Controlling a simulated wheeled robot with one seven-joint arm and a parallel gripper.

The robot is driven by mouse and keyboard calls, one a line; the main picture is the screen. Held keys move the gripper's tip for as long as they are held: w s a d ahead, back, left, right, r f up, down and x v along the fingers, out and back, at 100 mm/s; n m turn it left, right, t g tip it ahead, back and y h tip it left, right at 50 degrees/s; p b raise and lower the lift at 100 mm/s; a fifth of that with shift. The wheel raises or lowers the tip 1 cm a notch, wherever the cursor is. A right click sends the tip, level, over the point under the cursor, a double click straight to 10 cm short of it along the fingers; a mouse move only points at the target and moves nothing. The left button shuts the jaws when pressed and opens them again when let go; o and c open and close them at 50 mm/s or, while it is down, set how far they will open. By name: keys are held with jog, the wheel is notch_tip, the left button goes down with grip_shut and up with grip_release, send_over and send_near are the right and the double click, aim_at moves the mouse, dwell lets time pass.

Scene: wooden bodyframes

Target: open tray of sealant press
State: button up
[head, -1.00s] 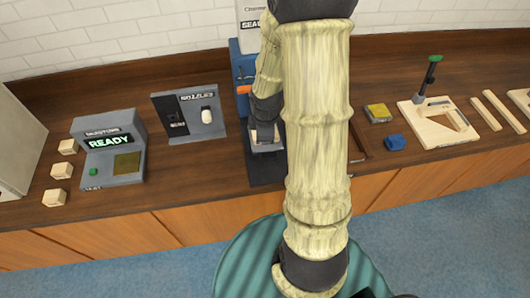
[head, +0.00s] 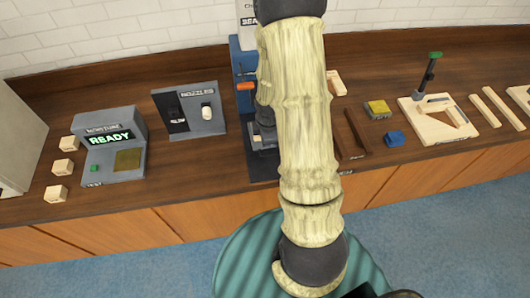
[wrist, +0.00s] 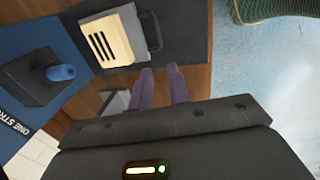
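The sealant press is partly hidden behind my arm in the head view. Its blue column (head: 244,62) and orange lever (head: 246,86) show, with its dark base (head: 262,167) below. In the wrist view the dark tray area holds a pale slotted wooden piece (wrist: 107,40). A dark loop handle (wrist: 153,31) sticks out beside this piece. My gripper (wrist: 160,70) has two purple fingers, apart with nothing seen between them. Their tips are near the handle in the picture; I cannot tell whether they touch it. The arm hides the gripper in the head view.
A grey station reading READY (head: 113,150) and a nozzle unit (head: 191,112) stand left of the press. To the right are dark strips (head: 357,132), a blue block (head: 395,138) and a wooden jig (head: 437,118). The counter's front edge runs below the press.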

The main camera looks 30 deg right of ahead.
aim_at(265, 155)
jog(key=f+p, duration=0.1)
jog(key=f, duration=0.3)
jog(key=w+f, duration=0.1)
jog(key=f, duration=0.3)
jog(key=w+f+p, duration=0.1)
jog(key=f, duration=0.3)
jog(key=shift+w+d+f+p, duration=0.15)
jog(key=shift+w+d+p, duration=0.05)
jog(key=shift+d+p, duration=0.15)
grip_shut()
